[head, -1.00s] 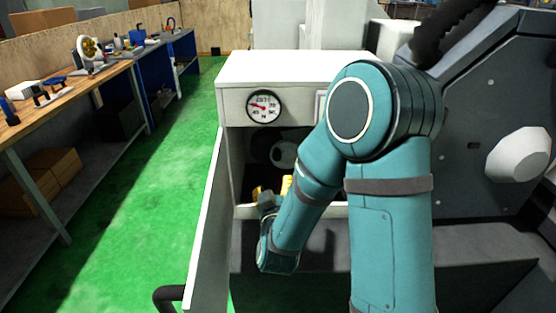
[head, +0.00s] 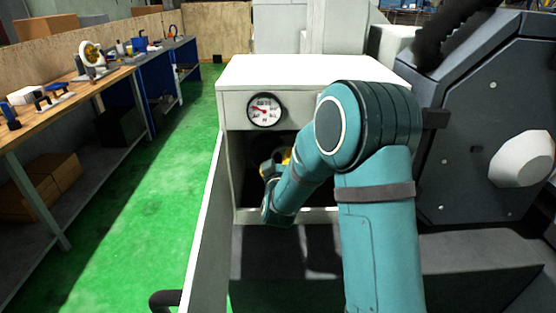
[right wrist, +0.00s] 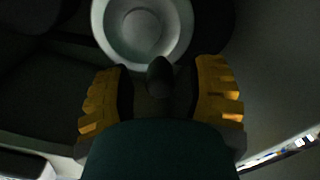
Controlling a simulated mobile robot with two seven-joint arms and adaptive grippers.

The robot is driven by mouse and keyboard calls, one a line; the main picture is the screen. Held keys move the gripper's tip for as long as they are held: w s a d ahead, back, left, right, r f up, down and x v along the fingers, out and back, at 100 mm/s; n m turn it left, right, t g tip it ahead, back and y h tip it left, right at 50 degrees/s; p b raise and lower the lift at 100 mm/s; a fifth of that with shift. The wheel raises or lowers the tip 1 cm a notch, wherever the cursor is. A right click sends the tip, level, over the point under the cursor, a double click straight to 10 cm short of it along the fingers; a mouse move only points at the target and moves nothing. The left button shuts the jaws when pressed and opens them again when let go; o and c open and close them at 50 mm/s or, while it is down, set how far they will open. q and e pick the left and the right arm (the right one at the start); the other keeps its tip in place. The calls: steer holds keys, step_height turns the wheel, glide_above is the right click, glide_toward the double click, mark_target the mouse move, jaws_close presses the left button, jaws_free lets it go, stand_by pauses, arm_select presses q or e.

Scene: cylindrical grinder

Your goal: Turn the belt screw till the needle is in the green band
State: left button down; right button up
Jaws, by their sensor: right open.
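The round gauge (head: 264,109) is on the white front panel above the open cabinet bay. Its red needle points left and slightly up; I cannot make out a green band. My right gripper (right wrist: 160,80) is open inside the bay, with its yellow fingers apart. A dark rounded knob, probably the belt screw (right wrist: 160,70), shows between the fingertips in the right wrist view; I cannot tell whether they touch it. A pale round pulley (right wrist: 118,22) lies just beyond. In the head view my arm mostly hides the gripper and the screw. My left gripper is not in view.
The white cabinet door (head: 203,220) stands open on the left of the bay. The bay's lower sill (head: 318,216) runs under my right arm. Dark machine housing (head: 475,150) is close on the right. Green floor (head: 150,205) is clear at left, beside a workbench (head: 60,100).

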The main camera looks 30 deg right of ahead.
steer(key=shift+x, duration=0.85)
jaws_close()
steer(key=shift+s+d+r+m+b, duration=0.1)
steer(key=shift+m+b, duration=0.4)
steer(key=shift+s+d+r+m+b, duration=0.15)
steer(key=shift+d+m+b, duration=0.15)
steer(key=shift+m+b, duration=0.75)
steer(key=shift+s+d+r+m, duration=0.1)
steer(key=shift+d+r+m, duration=0.1)
steer(key=shift+m, duration=0.55)
steer(key=shift+s+d+r+m, duration=0.1)
steer(key=shift+s+d+m, duration=0.05)
steer(key=shift+m, duration=0.6)
steer(key=shift+s+d+r+m, duration=0.1)
steer(key=shift+d+m, duration=0.05)
steer(key=shift+m, duration=0.6)
steer(key=shift+f, duration=0.1)
